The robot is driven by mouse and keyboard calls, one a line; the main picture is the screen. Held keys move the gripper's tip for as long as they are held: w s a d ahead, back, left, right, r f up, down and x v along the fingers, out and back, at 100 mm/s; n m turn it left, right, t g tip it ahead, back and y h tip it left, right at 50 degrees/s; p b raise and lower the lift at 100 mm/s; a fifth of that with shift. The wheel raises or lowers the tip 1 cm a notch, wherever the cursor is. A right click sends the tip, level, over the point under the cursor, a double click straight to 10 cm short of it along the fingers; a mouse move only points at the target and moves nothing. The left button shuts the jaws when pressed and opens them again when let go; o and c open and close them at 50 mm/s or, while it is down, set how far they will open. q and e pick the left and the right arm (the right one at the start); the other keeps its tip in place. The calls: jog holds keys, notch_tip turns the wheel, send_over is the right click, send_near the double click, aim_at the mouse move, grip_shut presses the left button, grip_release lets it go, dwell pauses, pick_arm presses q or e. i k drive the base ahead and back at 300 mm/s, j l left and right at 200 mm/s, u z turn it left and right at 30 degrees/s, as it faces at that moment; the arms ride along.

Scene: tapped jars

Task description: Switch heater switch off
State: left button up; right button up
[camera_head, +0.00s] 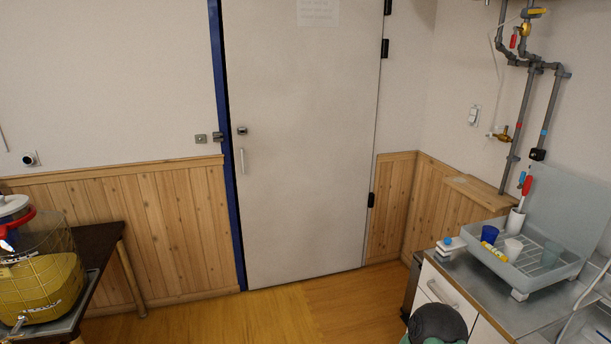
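A small white wall switch (473,114) is on the right wall, left of the grey pipes. I cannot read any label on it or tell whether it is on or off, so I cannot tell whether it is the heater switch. A small white plate with a dark round centre (29,159) is on the left wall above the wood panelling; its kind is unclear.
A closed white door (300,150) is ahead. A metal counter (520,310) with a dish rack (560,270) is at the right. The wooden floor (290,315) before the door is clear.

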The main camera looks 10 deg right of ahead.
aim_at(472, 116)
jog(key=i+z, duration=0.45)
jog(key=i+j+z, duration=0.1)
jog(key=i+z, duration=0.35)
jog(key=i, duration=0.2)
jog(key=i+j+z, duration=0.9)
jog(key=i+j+u, duration=0.35)
jog(key=i, duration=0.45)
jog(key=i+u, duration=0.3)
jog(key=i, duration=0.5)
